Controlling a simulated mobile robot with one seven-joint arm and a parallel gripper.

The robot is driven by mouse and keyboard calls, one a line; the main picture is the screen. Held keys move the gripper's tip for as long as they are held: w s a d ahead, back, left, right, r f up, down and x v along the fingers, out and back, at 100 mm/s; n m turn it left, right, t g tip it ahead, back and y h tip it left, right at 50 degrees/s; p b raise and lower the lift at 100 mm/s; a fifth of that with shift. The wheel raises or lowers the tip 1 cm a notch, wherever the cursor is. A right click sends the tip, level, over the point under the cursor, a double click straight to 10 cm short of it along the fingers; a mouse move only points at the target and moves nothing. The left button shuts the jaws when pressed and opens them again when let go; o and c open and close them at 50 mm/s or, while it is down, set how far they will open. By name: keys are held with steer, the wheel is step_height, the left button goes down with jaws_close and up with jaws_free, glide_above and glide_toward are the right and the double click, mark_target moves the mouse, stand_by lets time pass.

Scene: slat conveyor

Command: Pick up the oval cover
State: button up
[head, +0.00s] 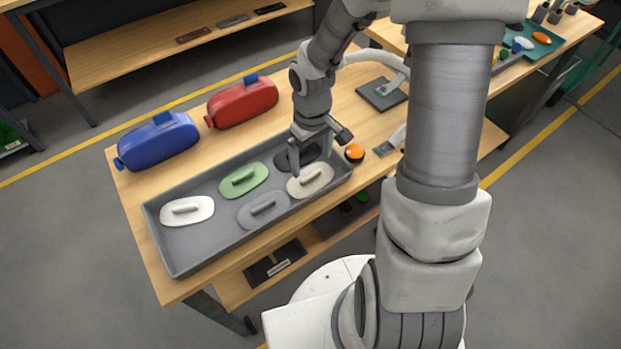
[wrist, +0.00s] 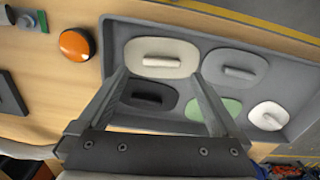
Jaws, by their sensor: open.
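Several rounded oval covers with bar handles lie in a grey tray (head: 190,256): white (head: 187,211), green (head: 244,180), grey (head: 263,210), cream (head: 310,180) and near-black (head: 282,160). My gripper (head: 318,158) is open and empty above the tray's right end; it partly hides the near-black cover in the head view. In the wrist view my gripper (wrist: 160,76) has its fingers on either side of the near-black cover (wrist: 149,96). The cream cover (wrist: 161,57) shows just beyond the fingertips. The right finger partly overlaps the green cover (wrist: 231,108). I see no contact.
An orange button (head: 355,153) stands beside the tray's right end, with a dark plate (head: 382,94) farther back. Blue (head: 158,141) and red (head: 242,102) rounded cases stand behind the tray. The tray walls rise around the covers.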

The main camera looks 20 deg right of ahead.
mark_target(311, 175)
step_height(311, 175, down, 5)
steer(key=shift+a+f+b, duration=0.1)
steer(key=shift+a+b, duration=0.05)
steer(key=shift+b, duration=0.25)
steer(key=c, duration=1.2)
